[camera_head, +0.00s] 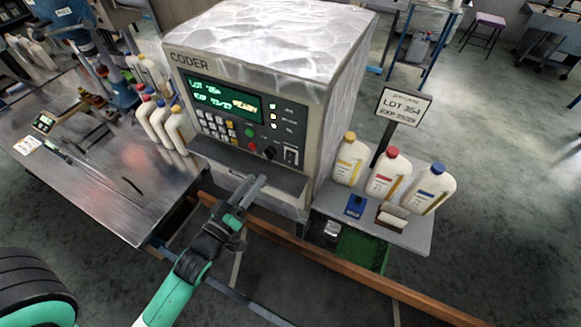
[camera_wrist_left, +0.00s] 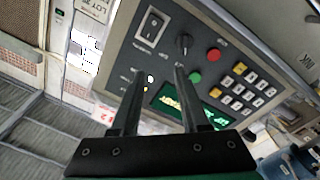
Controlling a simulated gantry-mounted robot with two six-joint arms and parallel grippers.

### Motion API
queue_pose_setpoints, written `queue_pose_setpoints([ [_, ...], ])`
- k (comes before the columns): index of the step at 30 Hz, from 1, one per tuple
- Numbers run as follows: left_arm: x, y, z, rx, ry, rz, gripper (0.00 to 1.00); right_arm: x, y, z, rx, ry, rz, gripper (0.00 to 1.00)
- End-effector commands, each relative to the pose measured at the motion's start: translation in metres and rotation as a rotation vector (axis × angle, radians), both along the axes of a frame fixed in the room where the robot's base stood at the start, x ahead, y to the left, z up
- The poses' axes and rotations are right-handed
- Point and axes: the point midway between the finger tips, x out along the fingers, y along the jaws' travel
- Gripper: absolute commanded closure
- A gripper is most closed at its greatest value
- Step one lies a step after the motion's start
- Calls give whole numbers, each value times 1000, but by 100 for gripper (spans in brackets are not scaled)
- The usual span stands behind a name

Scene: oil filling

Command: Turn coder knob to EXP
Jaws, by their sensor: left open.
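The grey coder (camera_head: 290,80) has a dark front panel with a lit green display (camera_head: 222,97), on which READY shows. The black coder knob (camera_head: 270,153) sits low on the panel. In the left wrist view the knob (camera_wrist_left: 184,43) is just beyond the fingertips, apart from them, nearer the right finger. Its labels are too small to read, so I cannot tell its setting. My left gripper (camera_head: 258,181) is below and in front of the panel. In the left wrist view it (camera_wrist_left: 159,73) is open and empty. My right gripper is not in view.
Red (camera_head: 252,146) and green (camera_head: 249,132) buttons and a keypad (camera_head: 215,124) lie left of the knob. A rocker switch (camera_head: 291,155) is right of it. A side shelf (camera_head: 410,235) holds three capped bottles and a sign (camera_head: 403,105). More bottles stand left of the coder.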

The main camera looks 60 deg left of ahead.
Motion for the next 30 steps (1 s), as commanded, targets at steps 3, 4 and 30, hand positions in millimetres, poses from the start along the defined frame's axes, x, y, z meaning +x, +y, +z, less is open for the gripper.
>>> queue_pose_setpoints([
  [3, -18, 5, -32, -23, 40, 37, 55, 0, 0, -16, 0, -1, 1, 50],
  [4, -19, 6, -34, -24, 41, 43, 55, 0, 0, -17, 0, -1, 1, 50],
  [30, 76, 71, -30, -21, 37, 48, 55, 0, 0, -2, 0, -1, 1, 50],
])
